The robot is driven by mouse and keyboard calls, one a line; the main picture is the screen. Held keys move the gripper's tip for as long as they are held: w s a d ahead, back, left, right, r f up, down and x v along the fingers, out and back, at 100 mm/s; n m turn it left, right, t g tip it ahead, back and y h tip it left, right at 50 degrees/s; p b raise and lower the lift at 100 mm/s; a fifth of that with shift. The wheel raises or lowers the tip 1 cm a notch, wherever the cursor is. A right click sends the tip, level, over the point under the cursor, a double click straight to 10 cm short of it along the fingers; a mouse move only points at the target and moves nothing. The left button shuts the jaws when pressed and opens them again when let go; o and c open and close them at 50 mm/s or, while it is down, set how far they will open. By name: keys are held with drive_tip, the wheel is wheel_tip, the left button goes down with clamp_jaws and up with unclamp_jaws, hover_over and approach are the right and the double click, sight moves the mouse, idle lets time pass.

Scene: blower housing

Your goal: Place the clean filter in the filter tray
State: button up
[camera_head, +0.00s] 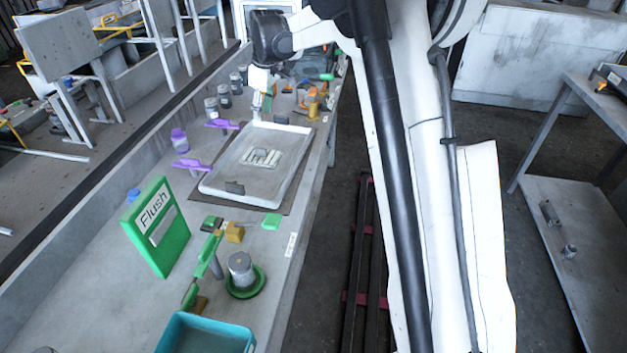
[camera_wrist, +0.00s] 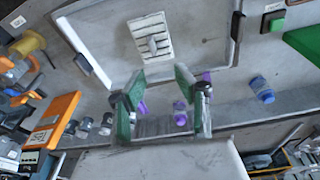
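A pale, shallow rectangular tray (camera_head: 215,181) with a raised rim lies on the bench. A white slotted piece with a raised grip (camera_head: 260,157) lies on its floor near the middle. I cannot tell for sure whether this piece is the clean filter. In the wrist view the piece (camera_wrist: 151,36) and the tray floor (camera_wrist: 200,25) show beyond my fingers. My gripper (camera_head: 262,98) hangs above the bench past the tray's far edge. Its green-tipped fingers (camera_wrist: 158,88) are spread apart, with nothing seen held between them.
A green "Flush" stand (camera_head: 157,228), a grey canister in a green dish (camera_head: 241,268) and a teal bin (camera_head: 205,337) stand nearer. Purple scoops (camera_head: 192,165) lie left of the tray. Several jars (camera_head: 211,108) and orange items (camera_head: 313,101) are at the far end.

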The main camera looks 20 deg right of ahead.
drive_tip(key=s+r+m+t, duration=0.1)
drive_tip(key=s+r+m, duration=0.1)
drive_tip(key=s+r, duration=0.35)
drive_tip(key=s+a+r+m+t, duration=0.1)
drive_tip(key=s+r, duration=0.1)
drive_tip(key=s, duration=0.7)
drive_tip(key=s+r+m+t, duration=0.1)
drive_tip(key=s+r+m, duration=0.15)
drive_tip(key=s, duration=0.55)
drive_tip(key=s+f+m+t, duration=0.1)
drive_tip(key=s+f, duration=0.1)
drive_tip(key=s, duration=0.8)
drive_tip(key=s+f+m+t+h, duration=0.1)
drive_tip(key=s+f+m, duration=0.1)
drive_tip(key=s, duration=0.8)
drive_tip(key=shift+s+f+t, duration=0.2)
drive_tip(key=shift+f+t, duration=0.1)
drive_tip(key=shift+f, duration=0.4)
drive_tip(key=shift+m, duration=0.25)
drive_tip(key=shift+c, duration=0.2)
